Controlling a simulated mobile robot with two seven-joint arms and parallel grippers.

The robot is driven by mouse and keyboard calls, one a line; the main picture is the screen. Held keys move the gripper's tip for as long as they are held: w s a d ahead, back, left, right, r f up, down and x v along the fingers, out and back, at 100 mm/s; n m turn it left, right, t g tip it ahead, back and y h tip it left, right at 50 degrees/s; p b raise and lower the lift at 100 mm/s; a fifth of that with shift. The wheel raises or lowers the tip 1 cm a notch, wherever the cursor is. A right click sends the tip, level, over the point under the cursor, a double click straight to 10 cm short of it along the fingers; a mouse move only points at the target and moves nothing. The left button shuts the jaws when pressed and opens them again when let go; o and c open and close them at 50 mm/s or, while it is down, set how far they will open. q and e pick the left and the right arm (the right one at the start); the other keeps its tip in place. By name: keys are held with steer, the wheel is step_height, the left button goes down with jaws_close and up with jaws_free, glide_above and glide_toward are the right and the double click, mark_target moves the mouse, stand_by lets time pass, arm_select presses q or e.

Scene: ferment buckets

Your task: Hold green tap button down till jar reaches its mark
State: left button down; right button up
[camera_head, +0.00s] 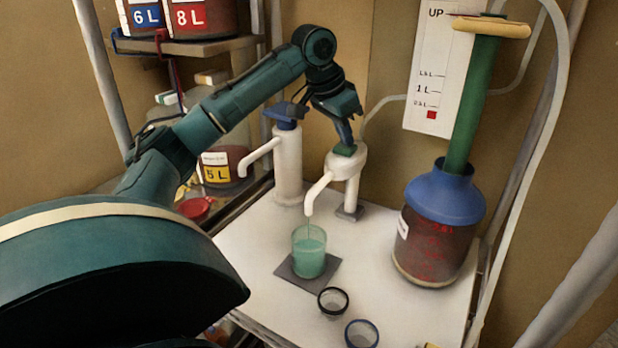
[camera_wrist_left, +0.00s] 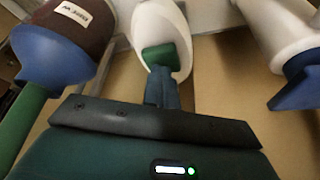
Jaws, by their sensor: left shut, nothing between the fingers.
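The green tap button (camera_head: 344,149) tops the white tap (camera_head: 346,170) in the middle of the white table. My left gripper (camera_head: 345,138) is shut and empty, its tips on the green button from above. In the left wrist view the shut fingers (camera_wrist_left: 162,88) meet the green button (camera_wrist_left: 160,57). A thin green stream falls from the spout into the clear jar (camera_head: 309,252), which stands upright on a dark square pad (camera_head: 322,277). Green liquid fills much of the jar. I cannot make out the jar's mark. My right gripper is not in view.
A blue-buttoned tap (camera_head: 288,160) stands left of the green one. A blue-topped bucket (camera_head: 437,225) with a green column stands right. Two small dark-rimmed cups, one black (camera_head: 333,302) and one blue (camera_head: 361,334), sit in front of the pad. A gauge board (camera_head: 436,70) hangs behind.

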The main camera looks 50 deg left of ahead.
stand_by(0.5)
arm_select(q)
steer(key=shift+r+p, duration=0.2)
steer(key=shift+p, duration=0.1)
step_height(320, 180, up, 2)
steer(key=shift+r+p, duration=0.15)
steer(key=shift+p, duration=0.8)
steer(key=shift+r, duration=1.6)
